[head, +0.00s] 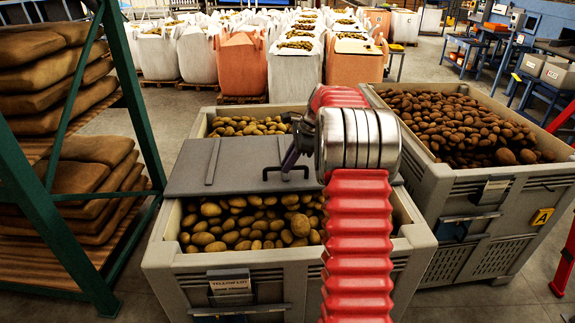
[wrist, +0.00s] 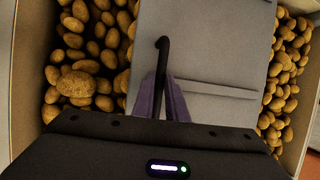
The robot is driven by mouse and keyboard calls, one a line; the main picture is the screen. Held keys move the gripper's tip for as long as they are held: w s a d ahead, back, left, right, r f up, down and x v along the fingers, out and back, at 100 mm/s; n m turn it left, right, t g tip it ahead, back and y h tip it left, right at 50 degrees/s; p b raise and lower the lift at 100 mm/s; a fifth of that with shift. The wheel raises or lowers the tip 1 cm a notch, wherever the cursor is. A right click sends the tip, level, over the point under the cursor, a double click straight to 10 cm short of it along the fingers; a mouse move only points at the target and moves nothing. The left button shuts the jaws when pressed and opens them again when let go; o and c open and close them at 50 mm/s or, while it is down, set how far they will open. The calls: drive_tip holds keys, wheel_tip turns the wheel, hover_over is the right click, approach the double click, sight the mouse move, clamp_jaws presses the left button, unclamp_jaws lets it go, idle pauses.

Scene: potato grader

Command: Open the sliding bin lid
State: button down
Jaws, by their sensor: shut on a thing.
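The grey sliding lid (head: 228,163) lies across the middle of the left potato bin (head: 280,262), with potatoes showing in front of it and behind it. A black bar handle (head: 270,172) stands on the lid; it also shows in the wrist view (wrist: 162,58). My gripper (head: 292,160) is at the handle's right part, with its fingers partly hidden by my wrist in the head view. In the wrist view my gripper's purple fingers (wrist: 162,98) are shut on the handle, one on each side of it. The lid's right part is hidden behind my arm.
A second bin (head: 490,190) full of darker potatoes stands close on the right. A green rack (head: 50,210) with stacked brown sacks (head: 45,110) stands on the left. Several large bags of potatoes (head: 240,65) stand behind. Floor shows between rack and bin.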

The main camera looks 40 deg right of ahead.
drive_tip(key=shift+w+a, duration=0.1)
drive_tip(key=shift+a, duration=0.05)
drive_tip(key=c, duration=2)
unclamp_jaws()
drive_tip(key=shift+o, duration=1.2)
drive_tip(key=v, duration=1.3)
drive_tip(key=shift+s+d+r, duration=0.25)
drive_tip(key=shift+s+r, duration=0.05)
